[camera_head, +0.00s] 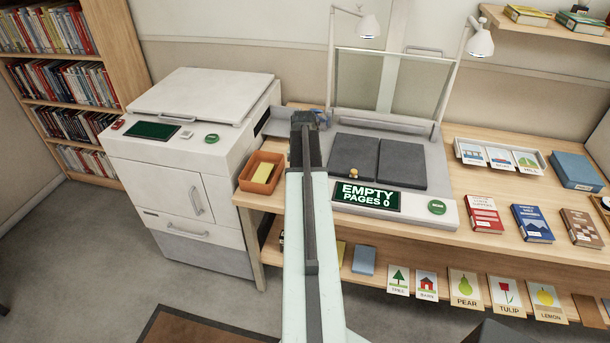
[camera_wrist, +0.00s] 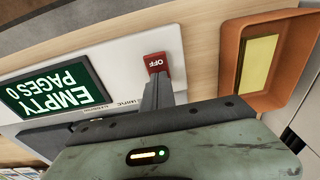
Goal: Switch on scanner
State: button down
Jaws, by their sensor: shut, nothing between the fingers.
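The scanner (camera_head: 440,207) stands on the wooden table, with two dark grey pads and a lamp frame. Its display (camera_head: 366,194) is lit and reads "EMPTY PAGES 0"; it also shows upside down in the wrist view (camera_wrist: 58,92). A round green button (camera_head: 437,207) sits right of the display. A red switch (camera_wrist: 156,64) marked "OFF" is on the scanner's pale front panel; in the head view my arm hides it. My gripper (camera_wrist: 153,88) is shut and empty, its fingertips right at the switch's edge. I cannot tell whether they touch it.
An orange tray (camera_head: 247,181) with a yellow pad stands left of the scanner, close to my arm. A white copier (camera_head: 175,185) is further left. Books and picture cards lie to the right and on the lower shelf. Lamps (camera_head: 480,42) overhang the scanner.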

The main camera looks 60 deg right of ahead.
notch_tip(320, 180, up, 14)
jog(key=d+p, duration=0.2)
jog(key=p, duration=1.1)
jog(key=shift+w+d+p, duration=0.15)
jog(key=shift+w+p, duration=0.25)
jog(key=shift+f, duration=0.1)
